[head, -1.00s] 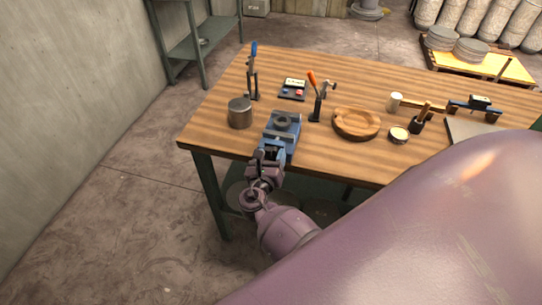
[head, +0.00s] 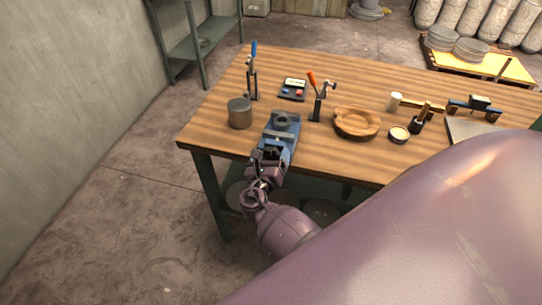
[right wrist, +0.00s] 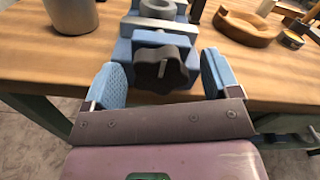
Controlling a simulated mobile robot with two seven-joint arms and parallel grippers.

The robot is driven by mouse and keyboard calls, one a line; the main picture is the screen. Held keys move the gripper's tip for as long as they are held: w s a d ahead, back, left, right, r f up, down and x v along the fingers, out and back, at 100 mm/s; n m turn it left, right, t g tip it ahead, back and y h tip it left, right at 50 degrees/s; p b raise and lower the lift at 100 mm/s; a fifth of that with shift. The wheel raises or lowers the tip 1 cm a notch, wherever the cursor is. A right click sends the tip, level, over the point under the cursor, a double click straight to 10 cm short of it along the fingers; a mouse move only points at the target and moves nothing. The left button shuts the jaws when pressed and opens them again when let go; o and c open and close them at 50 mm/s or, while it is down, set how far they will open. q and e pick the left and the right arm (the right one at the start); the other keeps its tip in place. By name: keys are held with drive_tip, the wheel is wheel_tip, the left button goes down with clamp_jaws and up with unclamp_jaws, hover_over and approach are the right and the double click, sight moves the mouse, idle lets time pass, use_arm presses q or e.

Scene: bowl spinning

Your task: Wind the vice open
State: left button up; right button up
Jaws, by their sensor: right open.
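The blue vice (head: 283,127) is at the front left edge of the wooden bench, with a grey ring-shaped piece (head: 282,119) at its jaws. In the right wrist view, its dark lobed hand knob (right wrist: 160,70) faces me. My right gripper (head: 268,153) is at the front of the vice. In the right wrist view the gripper (right wrist: 162,82) is open, with one blue-padded finger on each side of the knob and a gap to both. My left gripper is not in view.
A grey metal cylinder (head: 240,113) stands left of the vice. An orange-handled clamp (head: 316,97) and a wooden bowl (head: 356,122) are to its right. A blue-handled clamp (head: 252,72) stands behind. Bare bench lies between them.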

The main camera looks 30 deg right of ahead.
drive_tip(key=shift+s+a, duration=0.1)
drive_tip(key=b+v, duration=0.1)
drive_tip(key=v, duration=0.9)
drive_tip(key=shift+s+a, duration=0.15)
drive_tip(key=shift+a, duration=0.1)
wheel_tip(320, 180, down, 5)
drive_tip(key=w+a+m+y, duration=0.1)
drive_tip(key=a+m+y, duration=0.2)
drive_tip(key=m+y, duration=1.1)
drive_tip(key=s+d+f+m+b, duration=0.1)
drive_tip(key=s+d+f+m, duration=0.1)
drive_tip(key=s+m, duration=0.4)
drive_tip(key=s+d+f+m+b, duration=0.1)
drive_tip(key=s+d+f+m, duration=0.1)
drive_tip(key=s+d+m, duration=0.3)
drive_tip(key=s+m, duration=0.2)
drive_tip(key=m, duration=0.2)
drive_tip(key=shift+s+d+h, duration=0.2)
drive_tip(key=shift+s+h, duration=0.1)
